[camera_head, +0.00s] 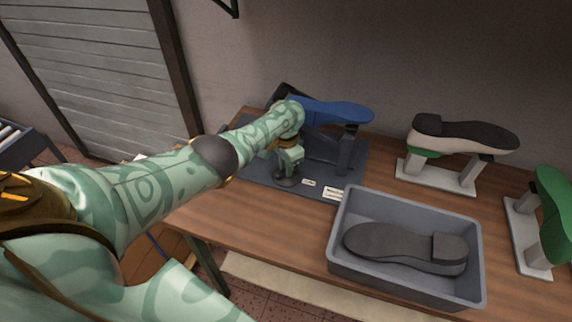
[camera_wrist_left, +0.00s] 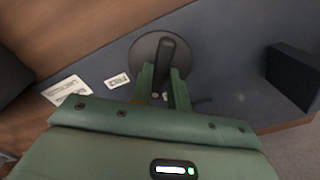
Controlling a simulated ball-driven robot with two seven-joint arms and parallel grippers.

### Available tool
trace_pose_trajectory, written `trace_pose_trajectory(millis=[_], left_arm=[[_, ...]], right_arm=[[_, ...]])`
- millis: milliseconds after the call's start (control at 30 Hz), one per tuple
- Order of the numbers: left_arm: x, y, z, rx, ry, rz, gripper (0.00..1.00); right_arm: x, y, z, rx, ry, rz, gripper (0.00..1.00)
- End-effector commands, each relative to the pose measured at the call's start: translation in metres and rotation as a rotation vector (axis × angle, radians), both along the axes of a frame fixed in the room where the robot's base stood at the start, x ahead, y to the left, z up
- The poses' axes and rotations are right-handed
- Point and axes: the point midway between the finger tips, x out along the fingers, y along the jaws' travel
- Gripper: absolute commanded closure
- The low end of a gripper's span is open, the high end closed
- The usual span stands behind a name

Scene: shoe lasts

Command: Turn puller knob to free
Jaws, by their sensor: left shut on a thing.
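The puller stands on a dark base plate (camera_head: 258,170) on the bench, with a blue last (camera_head: 340,112) on top of it. The puller knob (camera_head: 285,183) is a dark round disc low on the front of the base. In the left wrist view the knob (camera_wrist_left: 143,50) shows a raised dark bar across its middle. My left gripper (camera_wrist_left: 166,75) is shut on that bar, with one green finger on each side. In the head view my left gripper (camera_head: 287,172) points down at the knob. My right gripper is not in view.
Small white labels (camera_head: 333,193) lie beside the knob. A grey bin (camera_head: 340,240) with a dark sole stands at the front right. A black and white shoe on a stand (camera_head: 436,178) and a green last (camera_head: 553,205) stand farther right. Bare bench lies left of the bin.

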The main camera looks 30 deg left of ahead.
Motion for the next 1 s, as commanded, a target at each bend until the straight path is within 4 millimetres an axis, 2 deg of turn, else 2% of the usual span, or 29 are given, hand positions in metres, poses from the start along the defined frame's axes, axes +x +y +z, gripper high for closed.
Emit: trace_pose_trajectory(millis=[600,1000], left_arm=[[-0.0007,-0.0010,-0.0014,-0.002,0.001,-0.579,1.00],[-0.0008,-0.0011,-0.0016,-0.002,0.002,-0.852,1.00]], right_arm=[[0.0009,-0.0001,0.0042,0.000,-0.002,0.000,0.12],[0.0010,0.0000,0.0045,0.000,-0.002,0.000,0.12]])
